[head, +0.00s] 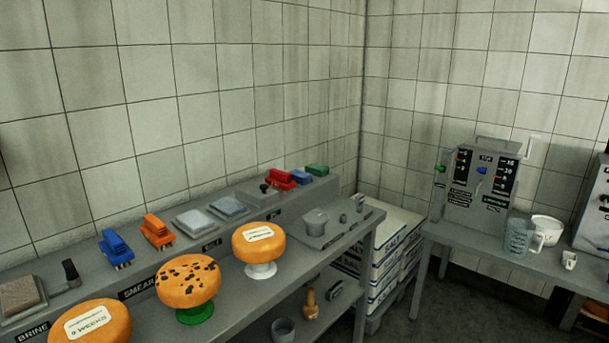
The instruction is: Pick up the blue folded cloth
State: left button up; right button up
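A small blue block-like thing (301,178) lies on the raised back ledge of the left bench, between a red thing (280,179) and a green one (317,170). It may be a folded cloth, but it is too small to tell. A flat pale grey-blue pad (229,207) lies nearer on the same ledge, beside a greyer pad (193,221); these could also be folded cloths. Neither of my grippers shows in the head view.
The left bench (238,296) carries cheese wheels on stands, one spotted (188,281). A blue brush (115,248) and an orange brush (157,231) sit on the ledge. A right bench (463,235) holds a control box (480,187) and jug (519,238).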

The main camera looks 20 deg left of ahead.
aim_at(302, 178)
jog(key=i+l, duration=0.25)
jog(key=i+l+u, duration=0.15)
jog(key=l, duration=0.25)
jog(key=i+l, duration=0.3)
jog(key=i+l+u, duration=0.15)
jog(key=l, duration=0.25)
jog(key=i+l, duration=0.3)
jog(key=i+l+u, duration=0.15)
jog(key=l, duration=0.3)
jog(key=i+l, duration=0.25)
jog(key=l, duration=0.15)
jog(key=u, duration=0.05)
